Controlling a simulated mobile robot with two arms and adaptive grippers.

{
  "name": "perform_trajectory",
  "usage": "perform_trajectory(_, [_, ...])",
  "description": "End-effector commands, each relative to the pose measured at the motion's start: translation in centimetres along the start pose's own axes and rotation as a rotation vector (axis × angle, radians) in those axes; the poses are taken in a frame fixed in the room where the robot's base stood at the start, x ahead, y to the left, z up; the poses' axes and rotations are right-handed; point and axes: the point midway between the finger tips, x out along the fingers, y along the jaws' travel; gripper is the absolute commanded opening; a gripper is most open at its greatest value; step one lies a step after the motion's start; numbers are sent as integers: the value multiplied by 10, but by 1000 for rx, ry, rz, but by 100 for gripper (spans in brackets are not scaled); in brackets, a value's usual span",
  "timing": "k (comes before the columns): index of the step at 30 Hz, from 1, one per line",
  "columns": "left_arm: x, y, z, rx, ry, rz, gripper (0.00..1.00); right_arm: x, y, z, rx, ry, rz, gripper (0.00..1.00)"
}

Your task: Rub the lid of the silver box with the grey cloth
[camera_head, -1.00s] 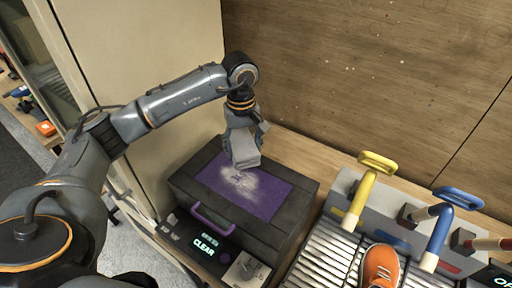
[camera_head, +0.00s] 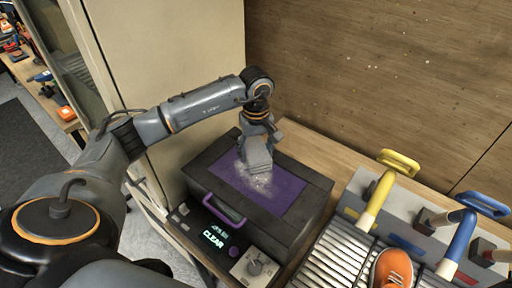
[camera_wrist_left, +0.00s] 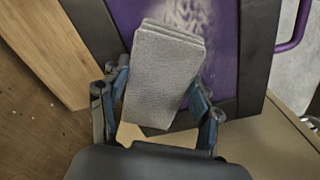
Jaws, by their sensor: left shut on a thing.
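The box (camera_head: 281,232) stands on the bench and looks dark grey to black, not silver. Its lid has a purple panel (camera_head: 289,194) with a pale, powdery smear (camera_head: 250,184). My left gripper (camera_head: 258,143) is shut on the folded grey cloth (camera_head: 258,160), over the back part of the panel. I cannot tell whether the cloth presses on the lid. In the left wrist view, the cloth (camera_wrist_left: 163,75) sits between both fingers, with the smear beyond it. My right gripper is not in view.
A purple handle (camera_head: 222,208) and a lit "CLEAR" display (camera_head: 214,238) are at the box's front. A roller rack (camera_head: 333,258) with an orange sneaker (camera_head: 393,268) and yellow (camera_head: 378,190) and blue (camera_head: 459,235) handled tools stands right. A wooden wall (camera_head: 380,80) rises behind.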

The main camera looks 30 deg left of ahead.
Motion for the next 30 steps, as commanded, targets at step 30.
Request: perform_trajectory(30, [9, 0, 0, 0, 1, 0, 37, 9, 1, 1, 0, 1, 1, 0])
